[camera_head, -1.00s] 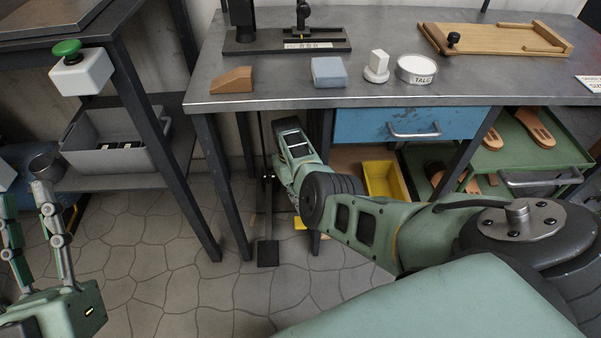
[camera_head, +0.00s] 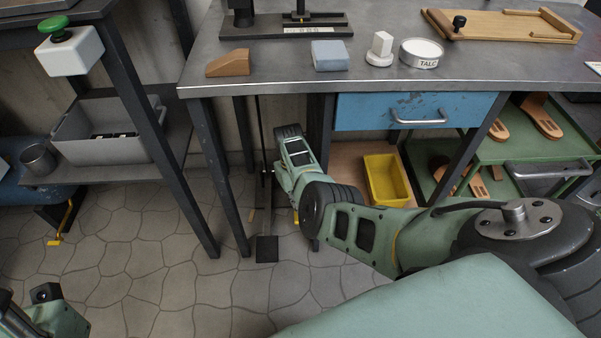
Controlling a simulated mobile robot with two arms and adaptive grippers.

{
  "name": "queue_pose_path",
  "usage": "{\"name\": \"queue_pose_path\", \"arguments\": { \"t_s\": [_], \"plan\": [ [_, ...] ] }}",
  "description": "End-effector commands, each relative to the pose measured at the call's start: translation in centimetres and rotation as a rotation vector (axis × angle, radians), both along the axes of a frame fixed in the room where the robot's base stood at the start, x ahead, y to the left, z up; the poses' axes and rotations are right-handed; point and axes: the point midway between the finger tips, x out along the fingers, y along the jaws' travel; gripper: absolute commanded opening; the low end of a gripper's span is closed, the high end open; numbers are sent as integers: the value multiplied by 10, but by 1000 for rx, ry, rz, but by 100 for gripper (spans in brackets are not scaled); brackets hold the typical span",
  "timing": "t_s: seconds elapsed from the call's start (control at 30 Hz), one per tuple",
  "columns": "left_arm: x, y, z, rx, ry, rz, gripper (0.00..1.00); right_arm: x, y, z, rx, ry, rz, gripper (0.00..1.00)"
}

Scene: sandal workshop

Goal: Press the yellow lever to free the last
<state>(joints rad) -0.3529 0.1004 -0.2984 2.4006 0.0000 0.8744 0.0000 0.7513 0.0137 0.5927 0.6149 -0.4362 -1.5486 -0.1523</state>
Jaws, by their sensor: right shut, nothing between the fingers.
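A small yellow piece (camera_head: 296,216) shows low beside my right arm under the bench, mostly hidden by the arm. A yellow bent handle (camera_head: 62,225) hangs below a blue body at the far left. I cannot tell which of the two is the yellow lever. My right gripper (camera_head: 267,178) is shut and empty, by a thin dark upright under the bench with a black foot plate (camera_head: 267,248); its fingers are largely hidden and contact is unclear. Only a piece of my left arm shows at the bottom left. I cannot identify the last.
The steel bench (camera_head: 300,78) carries a brown wedge (camera_head: 229,63), a blue-grey block (camera_head: 329,56) and a talc tin (camera_head: 421,53). Below are a blue drawer (camera_head: 360,111), a yellow bin (camera_head: 386,180) and a green shelf (camera_head: 540,150) with brown soles.

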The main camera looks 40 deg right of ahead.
Motion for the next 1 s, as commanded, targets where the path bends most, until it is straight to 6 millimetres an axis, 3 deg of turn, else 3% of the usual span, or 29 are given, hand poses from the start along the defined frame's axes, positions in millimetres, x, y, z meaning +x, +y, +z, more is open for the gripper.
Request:
{"name": "queue_pose_path", "arguments": {
  "t_s": [0.1, 0.57, 0.8, 0.9, 1.0],
  "plan": [
    [-4, 1, -6, -6, -19, -1, 40, -1, 0, -9, 0, -1, 0, 0],
    [-6, 1, -7, -8, -27, -2, 40, -2, 0, -11, 0, -1, 0, 0],
    [-5, 1, -32, -8, -22, -2, 40, -2, 0, -40, 0, -1, 1, 0],
    [-3, 1, -19, -7, -75, 2, 40, -2, 0, -50, -1, -1, 1, 0],
    [-2, 0, -16, -5, -69, 1, 40, -2, 0, -45, -1, -2, 0, 0]
  ]
}}
